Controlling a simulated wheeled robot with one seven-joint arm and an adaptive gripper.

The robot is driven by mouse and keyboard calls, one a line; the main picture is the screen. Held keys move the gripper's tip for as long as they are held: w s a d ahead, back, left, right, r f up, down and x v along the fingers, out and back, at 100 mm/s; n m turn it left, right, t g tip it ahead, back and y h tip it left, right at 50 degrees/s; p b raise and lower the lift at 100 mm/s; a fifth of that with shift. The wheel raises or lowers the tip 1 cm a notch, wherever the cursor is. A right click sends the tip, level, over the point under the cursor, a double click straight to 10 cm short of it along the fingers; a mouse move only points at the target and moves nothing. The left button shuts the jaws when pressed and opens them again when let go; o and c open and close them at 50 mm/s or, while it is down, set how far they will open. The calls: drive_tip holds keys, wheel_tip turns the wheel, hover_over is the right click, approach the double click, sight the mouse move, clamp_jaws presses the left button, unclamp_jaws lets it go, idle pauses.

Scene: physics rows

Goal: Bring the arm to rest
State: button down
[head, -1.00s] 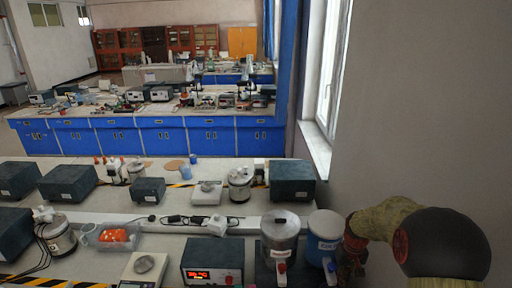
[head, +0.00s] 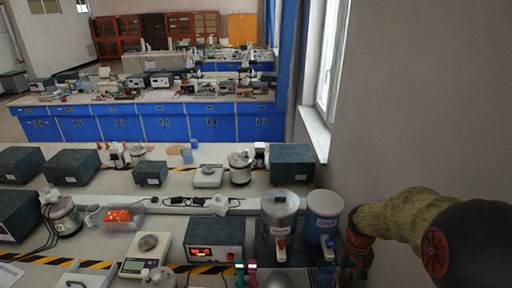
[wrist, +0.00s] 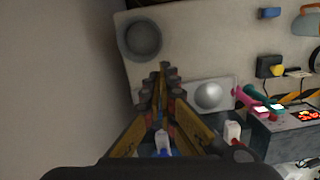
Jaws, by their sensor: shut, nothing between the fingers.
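My gripper (head: 352,272) is at the lower right of the head view, low beside the wall and just right of the blue-and-white container (head: 324,210). Its fingers point downward and their tips are hard to make out there. In the wrist view my gripper (wrist: 163,72) has its two fingers meeting at the tips, with nothing between them. It hangs over the bench, near a white plate with a silver dome (wrist: 208,96) and a grey round cup (wrist: 143,38). Contact with either cannot be told.
A steel vessel (head: 280,212) and a box with a red display (head: 214,252) stand left of my gripper. A balance (head: 147,252) is farther left. Pink and green handles (head: 246,272) show at the front. The wall (head: 420,110) is close on the right.

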drive_tip(key=s+a+r+t+b, duration=0.2)
drive_tip(key=s+a+t+b, duration=0.1)
drive_tip(key=s+b, duration=0.6)
drive_tip(key=s+a+r+n+t+b, duration=0.1)
drive_tip(key=s+a+r+t+b, duration=0.2)
drive_tip(key=s+a+b, duration=0.2)
drive_tip(key=s+b, duration=0.3)
drive_tip(key=shift+s+a+t+b, duration=0.3)
drive_tip(key=shift+s+b, duration=0.05)
drive_tip(key=shift+b, duration=0.05)
